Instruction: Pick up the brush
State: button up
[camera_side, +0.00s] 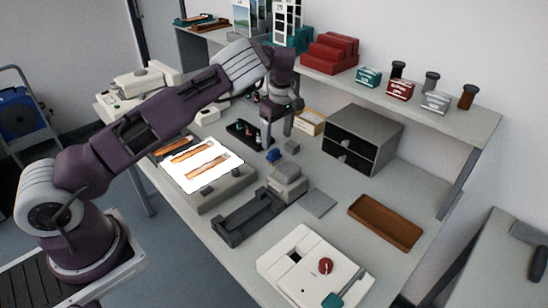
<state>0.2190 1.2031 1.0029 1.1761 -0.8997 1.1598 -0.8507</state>
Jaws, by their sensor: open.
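My gripper (277,136) points down over the workbench, behind the lit light box. Its two fingers look spread apart, and I see nothing held between them. I cannot clearly make out a brush. A small black tray (238,138) with several small items lies just left of the gripper, and the brush may be among them, but they are too small to tell. A small blue object (273,155) sits just in front of the fingers, and I cannot tell what it is.
The light box (228,194) with film strips, a dark grey holder (238,227), a white device (302,278) and a brown tray (406,232) stand in front. A drawer box (375,130) stands behind right. A shelf (440,118) with boxes and canisters runs above the back.

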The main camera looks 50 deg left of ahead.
aim_at(274, 150)
jog(key=f, duration=0.2)
jog(key=a+f, duration=0.1)
jog(key=f, duration=0.4)
jog(key=shift+w+a+f, duration=0.15)
jog(key=shift+a+f, duration=0.2)
jog(key=shift+f, duration=0.05)
jog(key=c, duration=1.4)
notch_tip(274, 150, up, 10)
jog(key=shift+r, duration=0.1)
jog(key=shift+c, duration=0.2)
